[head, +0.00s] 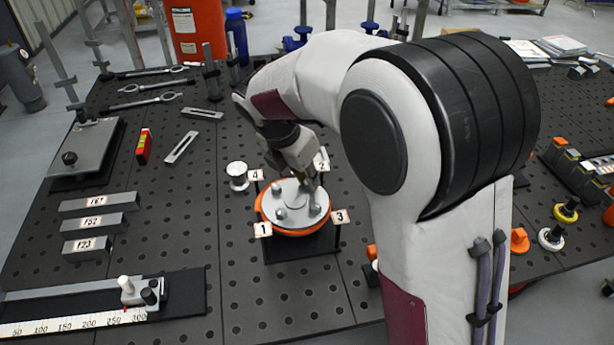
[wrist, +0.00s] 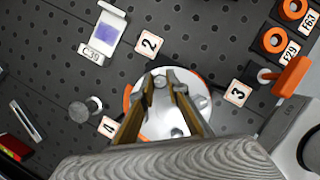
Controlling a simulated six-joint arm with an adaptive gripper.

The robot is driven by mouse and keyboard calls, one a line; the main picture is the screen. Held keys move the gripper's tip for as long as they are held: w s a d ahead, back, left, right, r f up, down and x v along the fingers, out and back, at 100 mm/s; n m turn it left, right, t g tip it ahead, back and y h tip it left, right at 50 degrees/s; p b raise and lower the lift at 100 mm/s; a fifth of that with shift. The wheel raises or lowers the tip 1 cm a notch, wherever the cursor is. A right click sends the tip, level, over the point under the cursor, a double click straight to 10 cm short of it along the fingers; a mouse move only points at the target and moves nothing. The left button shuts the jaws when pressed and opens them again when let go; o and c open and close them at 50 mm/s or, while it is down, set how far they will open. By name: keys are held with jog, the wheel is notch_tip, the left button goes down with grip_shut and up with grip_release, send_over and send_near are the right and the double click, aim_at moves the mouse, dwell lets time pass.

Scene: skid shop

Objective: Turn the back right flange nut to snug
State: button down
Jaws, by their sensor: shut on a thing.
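The grey round flange (head: 296,222) sits on an orange ring (head: 290,233) over a dark base, with number tags at its corners. Tag 1 (head: 262,229) is front left, tag 3 (head: 340,216) front right, tag 4 (head: 256,175) back left and tag 2 (wrist: 149,43) back right. My gripper (head: 311,184) reaches down to the back right of the flange. The fingers hide part of the flange. The front left nut (head: 281,213) and front right nut (head: 314,209) stand clear of the gripper.
A silver cylinder (head: 237,175) stands just left of the flange. Labelled grey blocks (head: 95,222) and a ruler slide (head: 135,292) lie at the left. An orange-handled item (wrist: 291,76) lies beyond tag 3. My arm covers much of the right side.

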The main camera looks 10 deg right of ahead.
dwell(0.4)
jog(key=c, duration=2)
grip_release()
jog(key=shift+o, duration=0.2)
